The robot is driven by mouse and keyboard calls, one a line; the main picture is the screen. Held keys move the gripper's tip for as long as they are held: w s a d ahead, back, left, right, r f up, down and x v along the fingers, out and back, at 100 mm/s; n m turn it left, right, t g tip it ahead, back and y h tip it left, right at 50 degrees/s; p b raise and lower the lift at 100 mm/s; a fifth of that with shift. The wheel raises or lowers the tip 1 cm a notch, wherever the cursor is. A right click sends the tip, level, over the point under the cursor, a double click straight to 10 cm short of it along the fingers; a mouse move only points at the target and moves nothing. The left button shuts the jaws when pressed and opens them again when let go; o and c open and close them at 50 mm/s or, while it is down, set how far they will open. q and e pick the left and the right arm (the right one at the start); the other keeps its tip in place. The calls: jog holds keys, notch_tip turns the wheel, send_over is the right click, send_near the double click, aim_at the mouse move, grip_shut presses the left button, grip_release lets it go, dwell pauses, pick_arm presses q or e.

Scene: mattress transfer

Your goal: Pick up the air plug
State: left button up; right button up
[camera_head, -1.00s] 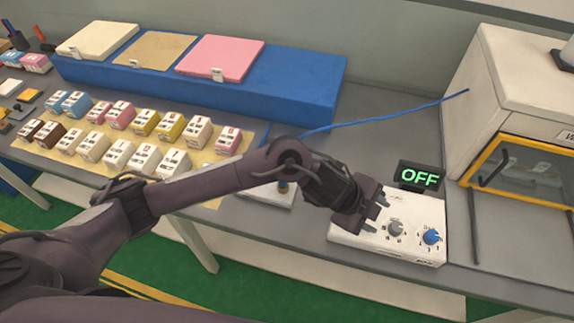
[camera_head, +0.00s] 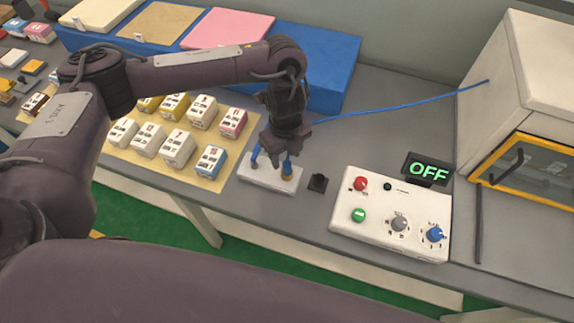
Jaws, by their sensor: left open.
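A white block (camera_head: 270,178) lies on the grey bench below my left gripper. A small blue fitting with a brass-coloured base (camera_head: 287,172) stands at its right end, and another blue piece (camera_head: 254,157) shows at its left. I cannot tell for certain which of these is the air plug. A thin blue hose (camera_head: 400,106) runs from the white cabinet to behind my left gripper. My left gripper (camera_head: 275,150) points down over the block and is open; its fingertips partly hide the blue pieces, so contact is unclear. My right gripper is not in view.
A white control box (camera_head: 342,222) with knobs and an "OFF" display (camera_head: 428,169) stands to the right. A small black block (camera_head: 317,183) is close beside the white block. Several small cartons (camera_head: 178,148) stand left; a blue platform (camera_head: 335,75) lies behind.

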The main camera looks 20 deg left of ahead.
pick_arm(q)
jog(key=f, duration=0.4)
jog(key=shift+s+d, duration=0.2)
grip_shut()
jog(key=shift+r, duration=0.1)
notch_tip(320, 180, up, 8)
jog(key=shift+w+r+p, duration=0.15)
jog(key=shift+p, duration=0.55)
notch_tip(320, 180, up, 11)
notch_tip(320, 180, up, 6)
jog(key=f+p, duration=0.1)
jog(key=p, duration=0.4)
send_over(287, 162)
jog(key=shift+r, duration=0.25)
